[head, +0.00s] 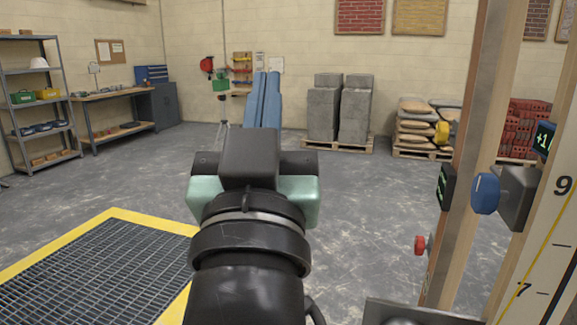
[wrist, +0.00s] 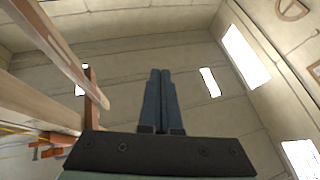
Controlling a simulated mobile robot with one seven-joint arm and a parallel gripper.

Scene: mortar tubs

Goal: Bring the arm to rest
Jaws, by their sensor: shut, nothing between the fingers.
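My arm rises from the bottom middle of the head view, with its black wrist and pale green gripper body in front of the floor. My gripper (head: 267,76) points upward there, its two blue fingers partly hidden behind the dark housing. In the wrist view my gripper (wrist: 160,73) shows its fingers side by side, closed together with nothing between them. Beyond them are the upper walls and bright window panes (wrist: 240,55). The gripper touches nothing that I can see.
A wooden post frame (head: 478,130) with a blue knob (head: 485,194) and a numbered scale (head: 540,255) stands close on the right. A yellow-edged floor grate (head: 95,275) lies at left. Shelves (head: 38,105), a workbench (head: 118,95) and pallets of grey blocks (head: 325,110) stand farther back. Open floor lies between.

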